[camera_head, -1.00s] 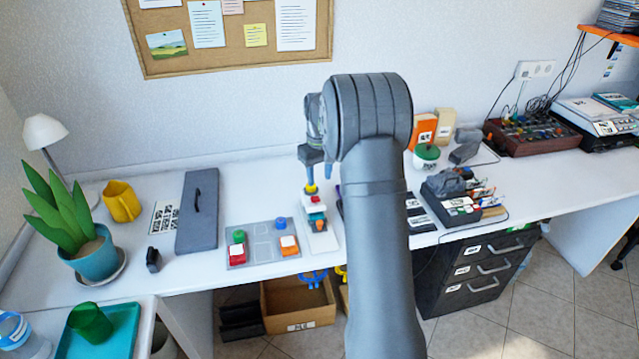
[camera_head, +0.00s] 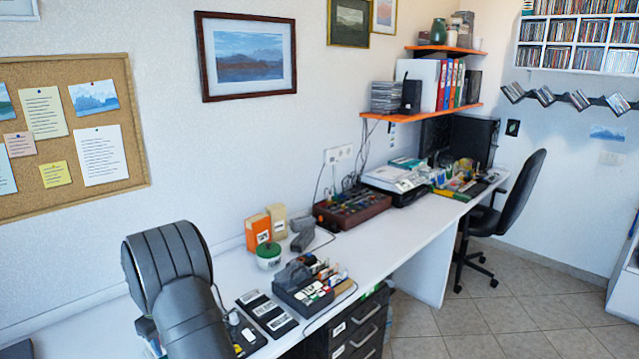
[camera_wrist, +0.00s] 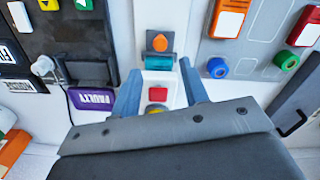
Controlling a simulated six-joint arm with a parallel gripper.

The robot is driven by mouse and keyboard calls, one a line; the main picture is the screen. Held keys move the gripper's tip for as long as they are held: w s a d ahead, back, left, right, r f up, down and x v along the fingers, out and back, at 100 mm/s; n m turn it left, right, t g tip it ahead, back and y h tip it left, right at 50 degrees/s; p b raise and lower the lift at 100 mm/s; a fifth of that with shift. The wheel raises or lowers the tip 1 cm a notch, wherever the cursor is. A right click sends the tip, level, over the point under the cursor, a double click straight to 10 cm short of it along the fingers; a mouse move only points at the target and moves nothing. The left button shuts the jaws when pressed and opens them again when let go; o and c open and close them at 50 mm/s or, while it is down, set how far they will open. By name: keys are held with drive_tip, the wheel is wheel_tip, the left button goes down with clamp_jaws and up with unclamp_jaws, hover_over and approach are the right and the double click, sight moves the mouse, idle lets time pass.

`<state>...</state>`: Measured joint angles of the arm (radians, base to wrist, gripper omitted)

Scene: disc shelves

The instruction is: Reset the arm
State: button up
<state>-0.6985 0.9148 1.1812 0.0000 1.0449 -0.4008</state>
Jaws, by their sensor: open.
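My gripper (camera_wrist: 161,84) is open in the wrist view, its two blue-grey fingers apart. Between and beyond them is a white stand (camera_wrist: 148,55) with a red square (camera_wrist: 158,95), a teal block (camera_wrist: 159,63) and an orange drop mark on a dark patch (camera_wrist: 160,43). Nothing is clearly held. In the head view my arm rises at the lower left, and my gripper is hidden there.
The wrist view shows a grey board (camera_wrist: 258,50) with coloured pieces at right and a purple "FAULTY" label (camera_wrist: 93,100) at left. The head view shows the white desk (camera_head: 385,225), an organiser (camera_head: 305,285), drawers (camera_head: 360,328) and a black chair (camera_head: 520,195).

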wheel_tip(320, 180, down, 7)
drive_tip(key=shift+f, duration=0.1)
idle(0.5)
